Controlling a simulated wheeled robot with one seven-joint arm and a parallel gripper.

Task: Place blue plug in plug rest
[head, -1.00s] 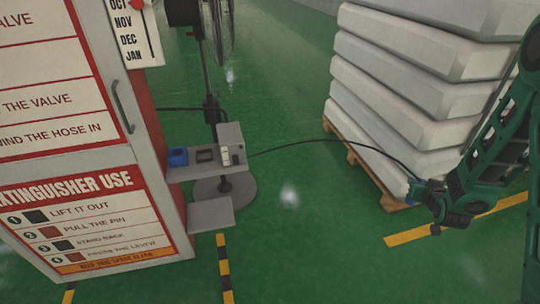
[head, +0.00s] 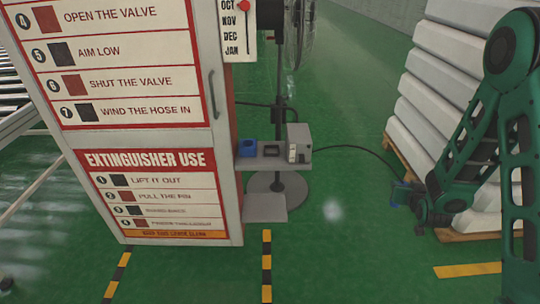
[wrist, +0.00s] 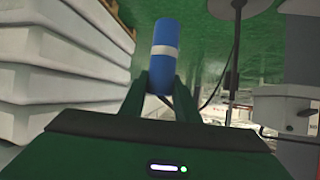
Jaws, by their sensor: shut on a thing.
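The blue plug (wrist: 165,50) is a blue cylinder with a pale band, held between the fingers of my gripper (wrist: 161,85) in the wrist view. In the head view my gripper (head: 412,200) is low at the right, in front of the mattress stack, and the plug is a small blue patch there. A dark cable runs from it to a grey box (head: 299,140) on a small shelf (head: 246,163). Also on this shelf are a blue block (head: 249,146) and a dark square frame (head: 271,151). I cannot tell for sure which is the plug rest.
White mattresses (head: 435,80) are stacked on a wooden pallet (head: 397,160) at the right. A tall sign cabinet (head: 229,200) stands left of the shelf, with a lower grey ledge (head: 265,207) and a fan (head: 279,100) behind. Green floor between shelf and gripper is clear.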

